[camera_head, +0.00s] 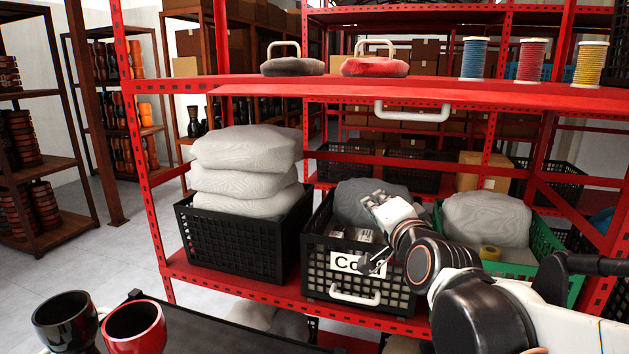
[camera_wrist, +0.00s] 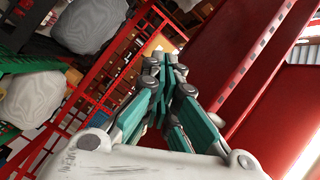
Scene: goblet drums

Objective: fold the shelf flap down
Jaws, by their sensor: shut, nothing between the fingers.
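The shelf flap (camera_head: 300,92) is a long red panel along the front of the upper shelf board, seen nearly edge-on. Its white handle (camera_head: 412,112) hangs at its front edge. The flap looks raised, close to level. My gripper (camera_head: 374,200) is below the handle and slightly left of it, in front of the lower shelf's crates and clear of the flap. In the wrist view my gripper (camera_wrist: 166,68) has its teal-padded fingers together, with nothing between them. A broad red surface fills the right there; I cannot tell whether it is the flap. The handle does not show there.
A black crate (camera_head: 345,285) with a white handle stands behind my gripper. A black crate of white sacks (camera_head: 245,160) is left, a green crate (camera_head: 550,245) right. Thread spools (camera_head: 532,60) and two handled weights (camera_head: 375,66) sit on the upper shelf. Goblet drums (camera_head: 135,325) stand front left.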

